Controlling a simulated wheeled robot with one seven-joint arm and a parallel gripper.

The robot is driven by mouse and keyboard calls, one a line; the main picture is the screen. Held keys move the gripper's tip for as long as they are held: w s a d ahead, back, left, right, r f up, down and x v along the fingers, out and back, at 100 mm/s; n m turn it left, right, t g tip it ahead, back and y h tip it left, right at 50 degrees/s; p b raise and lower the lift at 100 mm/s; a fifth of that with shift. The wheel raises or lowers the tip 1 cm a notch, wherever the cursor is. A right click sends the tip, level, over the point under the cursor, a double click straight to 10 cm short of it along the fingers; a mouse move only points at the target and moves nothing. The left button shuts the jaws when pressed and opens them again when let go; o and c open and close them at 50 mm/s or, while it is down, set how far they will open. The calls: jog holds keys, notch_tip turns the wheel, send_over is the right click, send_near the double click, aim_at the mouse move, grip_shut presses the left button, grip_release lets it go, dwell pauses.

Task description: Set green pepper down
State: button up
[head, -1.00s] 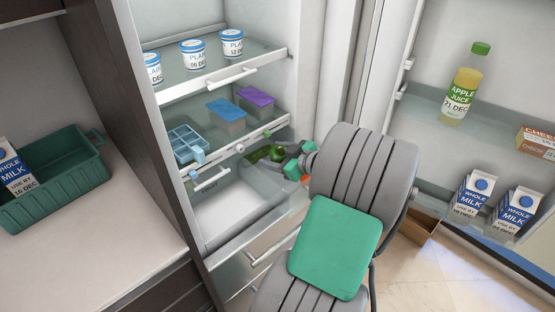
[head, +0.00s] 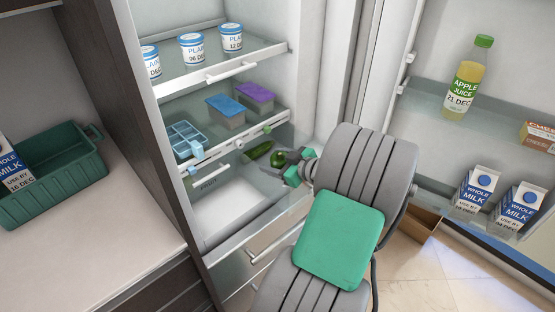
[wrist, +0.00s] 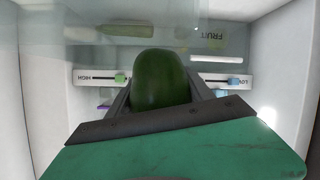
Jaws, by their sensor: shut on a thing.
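The green pepper (wrist: 160,80) is dark green and rounded, and fills the middle of the wrist view between the fingers. In the head view the pepper (head: 279,158) shows small, inside the lower part of the open fridge. My gripper (head: 288,168) is shut on it. The gripper also shows in the wrist view (wrist: 160,100). A long green cucumber-like vegetable (head: 258,150) lies just left of the pepper, in the drawer area. Whether the pepper touches the drawer floor cannot be told.
The fridge drawer (head: 225,215) has bare floor at its front left. Above it, a shelf holds an ice tray (head: 187,139), a blue-lidded box (head: 226,111) and a purple-lidded box (head: 256,98). The open door at right holds milk cartons (head: 477,190) and apple juice (head: 463,85).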

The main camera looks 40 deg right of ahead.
jog(key=o, duration=1.4)
jog(key=shift+c, duration=0.2)
jog(key=shift+r+p, duration=0.6)
jog(key=shift+p, duration=0.1)
jog(key=b+v, duration=0.1)
jog(key=v, duration=1.1)
